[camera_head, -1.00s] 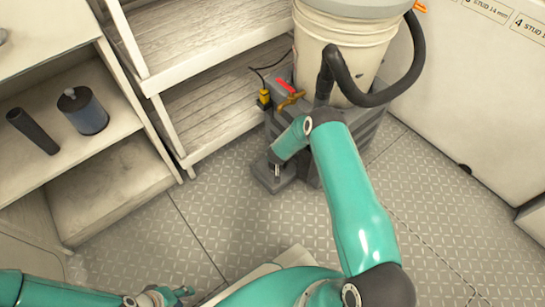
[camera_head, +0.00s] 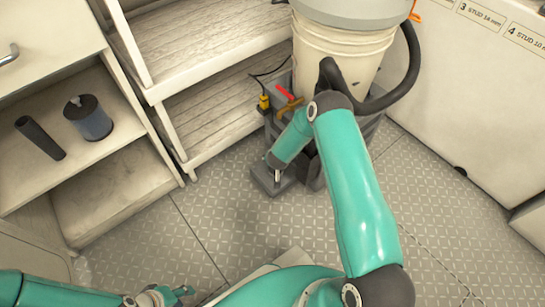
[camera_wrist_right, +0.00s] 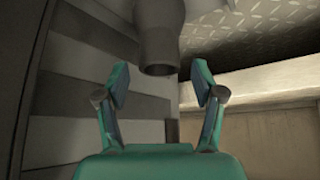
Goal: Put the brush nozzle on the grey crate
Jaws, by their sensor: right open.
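The grey crate (camera_head: 372,132) stands on the floor under the white bucket, with red, brass and yellow fittings at its left. My right arm reaches down in front of it, and its gripper is mostly hidden in the head view. In the right wrist view my right gripper (camera_wrist_right: 160,84) is open and empty. A dark grey tube end (camera_wrist_right: 158,45) lies just beyond its fingertips; I cannot tell whether it is the brush nozzle. No brush bristles show in either view. My left gripper (camera_head: 172,295) is at the bottom edge of the head view, apart from everything; its jaw state is unclear.
Slatted shelves (camera_head: 215,95) are behind. A black hose (camera_head: 398,85) curves from the bucket (camera_head: 340,45). White lockers (camera_head: 470,90) stand at right. The patterned floor (camera_head: 440,225) is free at right.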

